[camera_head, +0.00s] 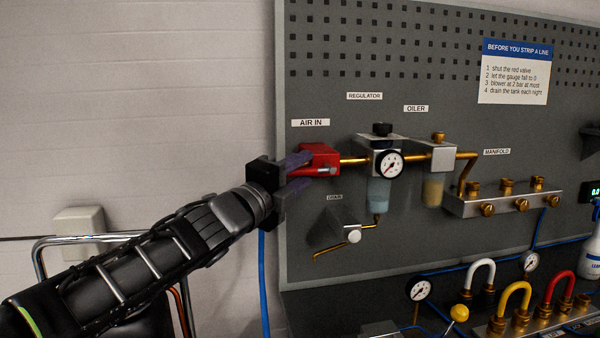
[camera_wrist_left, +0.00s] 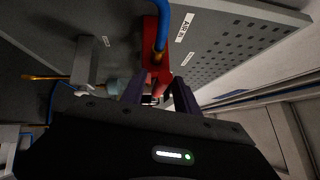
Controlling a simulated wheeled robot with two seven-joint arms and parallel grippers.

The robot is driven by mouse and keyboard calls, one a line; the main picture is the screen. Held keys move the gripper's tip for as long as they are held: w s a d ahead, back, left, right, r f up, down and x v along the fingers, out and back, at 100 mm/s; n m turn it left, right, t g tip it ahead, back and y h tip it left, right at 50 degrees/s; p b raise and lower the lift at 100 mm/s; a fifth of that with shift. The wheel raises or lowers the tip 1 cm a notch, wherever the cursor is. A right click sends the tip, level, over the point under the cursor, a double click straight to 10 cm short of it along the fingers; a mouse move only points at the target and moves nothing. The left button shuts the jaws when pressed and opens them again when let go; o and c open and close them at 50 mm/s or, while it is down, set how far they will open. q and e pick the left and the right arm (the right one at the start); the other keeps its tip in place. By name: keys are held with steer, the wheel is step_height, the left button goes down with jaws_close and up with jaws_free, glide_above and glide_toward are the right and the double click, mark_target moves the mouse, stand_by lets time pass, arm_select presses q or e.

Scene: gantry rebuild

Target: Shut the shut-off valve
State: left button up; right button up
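The red shut-off valve (camera_head: 322,154) sits on the brass line under the AIR IN label. Its red lever (camera_head: 322,171) lies nearly level, roughly along the line. My left gripper (camera_head: 300,174) has reached it from the left. Its two dark purple fingers are apart, one above and one below the lever, with gaps showing. In the left wrist view the red valve (camera_wrist_left: 160,62) appears between and beyond the fingertips of the left gripper (camera_wrist_left: 160,97). Contact with the lever cannot be made out. My right gripper is not in view.
A regulator with a round gauge (camera_head: 389,164) and an oiler (camera_head: 436,158) stand right of the valve. A drain valve (camera_head: 353,235) is below. A manifold (camera_head: 500,201) is further right. A blue hose (camera_head: 263,285) hangs below my gripper.

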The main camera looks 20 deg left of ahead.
arm_select(q)
steer(key=shift+c, duration=0.3)
jaws_close()
stand_by(1.0)
